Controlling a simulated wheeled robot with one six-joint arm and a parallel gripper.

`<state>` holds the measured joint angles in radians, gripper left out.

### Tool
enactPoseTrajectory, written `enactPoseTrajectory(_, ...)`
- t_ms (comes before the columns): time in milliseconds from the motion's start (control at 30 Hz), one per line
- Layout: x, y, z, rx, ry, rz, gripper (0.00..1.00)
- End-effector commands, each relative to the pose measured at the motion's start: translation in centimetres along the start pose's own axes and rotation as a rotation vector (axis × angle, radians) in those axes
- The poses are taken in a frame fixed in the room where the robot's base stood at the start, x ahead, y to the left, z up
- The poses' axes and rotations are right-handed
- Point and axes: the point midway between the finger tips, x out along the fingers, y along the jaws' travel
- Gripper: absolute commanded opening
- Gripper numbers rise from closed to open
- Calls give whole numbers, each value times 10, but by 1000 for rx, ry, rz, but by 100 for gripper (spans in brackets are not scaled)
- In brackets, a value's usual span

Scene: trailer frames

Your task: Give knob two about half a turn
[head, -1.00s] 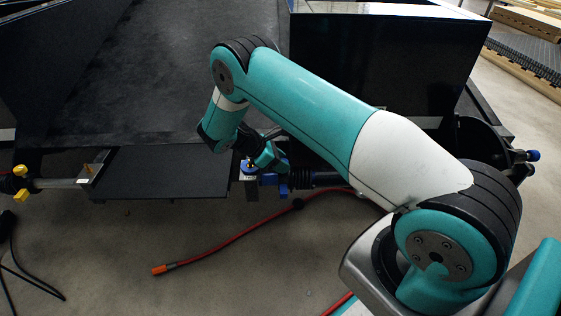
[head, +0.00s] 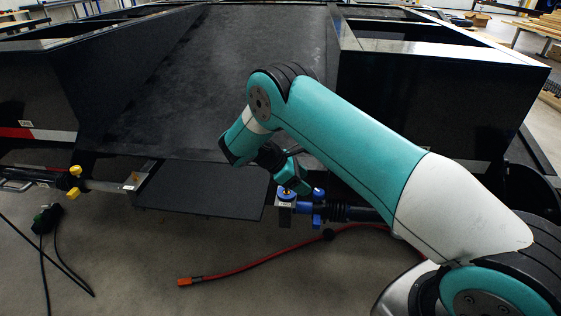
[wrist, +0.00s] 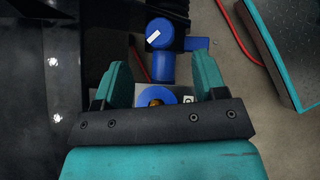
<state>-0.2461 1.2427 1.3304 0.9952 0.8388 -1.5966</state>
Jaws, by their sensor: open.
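Two blue knobs sit side by side on the fittings at the trailer frame's edge: the left knob (head: 286,194) and the right knob (head: 318,193). No number is readable on either. My gripper (head: 291,179) points down just above the left knob. In the wrist view my gripper (wrist: 161,64) is open and empty, with its two teal fingers wide apart. One blue knob (wrist: 156,96) with a brass centre lies between the fingers, partly hidden by the gripper's base. The other blue knob (wrist: 160,33), with a white mark, lies beyond the fingertips. I cannot tell whether a finger touches a knob.
A red hose (head: 255,264) lies on the floor below. A yellow-knobbed fitting (head: 75,182) is at the left. A dark plate (head: 200,187) is beside the knobs. Tall black side walls (head: 430,95) rise behind the arm.

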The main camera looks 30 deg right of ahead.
Motion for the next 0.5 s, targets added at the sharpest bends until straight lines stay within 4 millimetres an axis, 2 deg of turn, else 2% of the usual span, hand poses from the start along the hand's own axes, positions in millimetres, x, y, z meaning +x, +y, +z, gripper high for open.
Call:
enactPoseTrajectory(33, -16, 0, 1, 0, 3, 4, 65)
enactPoseTrajectory(300, -84, 0, 1, 2, 4, 2, 65)
enactPoseTrajectory(500, -99, 1, 1, 1, -2, 2, 65)
